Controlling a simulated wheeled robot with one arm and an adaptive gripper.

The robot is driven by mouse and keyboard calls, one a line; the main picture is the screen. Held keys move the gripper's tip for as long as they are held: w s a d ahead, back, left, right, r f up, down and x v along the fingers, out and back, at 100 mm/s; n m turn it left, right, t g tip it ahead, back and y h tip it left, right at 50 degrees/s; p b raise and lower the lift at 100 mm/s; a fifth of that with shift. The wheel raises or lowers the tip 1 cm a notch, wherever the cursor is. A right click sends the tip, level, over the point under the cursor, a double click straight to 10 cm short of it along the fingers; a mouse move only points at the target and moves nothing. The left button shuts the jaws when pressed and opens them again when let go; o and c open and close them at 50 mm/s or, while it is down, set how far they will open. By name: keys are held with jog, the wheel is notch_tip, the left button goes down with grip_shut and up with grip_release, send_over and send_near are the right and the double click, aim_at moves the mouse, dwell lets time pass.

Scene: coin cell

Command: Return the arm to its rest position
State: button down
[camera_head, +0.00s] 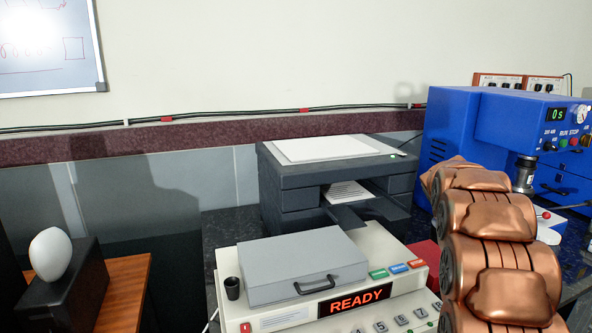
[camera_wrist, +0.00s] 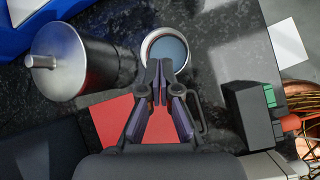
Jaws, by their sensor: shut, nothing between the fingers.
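My copper-coloured arm (camera_head: 497,240) rises at the right of the head view, bent, in front of the blue machine. My gripper (camera_wrist: 160,72) shows in the wrist view with its two dark fingertips together and nothing between them. The fingertips overlap the near rim of a round white cup (camera_wrist: 168,46) with a grey-blue inside. I cannot tell whether they touch it or are above it. The gripper cannot be made out in the head view.
The blue machine (camera_head: 470,130) stands at the right. A metal cylinder (camera_wrist: 75,62) is left of my fingers; a red sheet (camera_wrist: 112,118) lies below them. A dark block with green parts (camera_wrist: 252,112) is at right. The console (camera_head: 270,316) reads "READY" before a dark printer-like unit (camera_head: 285,197).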

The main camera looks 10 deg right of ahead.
jog(key=s+a+m+y, duration=0.1)
jog(key=s+a+m, duration=0.1)
jog(key=s+a, duration=0.3)
jog(key=s+a+m+y, duration=0.2)
jog(key=s+a, duration=0.3)
jog(key=a, duration=0.7)
jog(key=s+a+f+m+g+y, duration=0.1)
jog(key=s+a+m, duration=0.3)
jog(key=a, duration=0.4)
jog(key=shift+s+a, duration=0.2)
jog(key=shift+s, duration=0.4)
jog(key=s+a+f+m+g+y, duration=0.15)
jog(key=s+a+m, duration=0.25)
jog(key=s+a, duration=0.55)
jog(key=s+a+f+m+g+y, duration=0.1)
jog(key=s+a+f+m+y, duration=0.15)
jog(key=s+a, duration=0.7)
notch_tip(320, 180, up, 14)
jog(key=s+d+p, duration=0.2)
jog(key=p, duration=1.1)
jog(key=shift+d+m+t, duration=0.25)
jog(key=shift+m+t, duration=0.1)
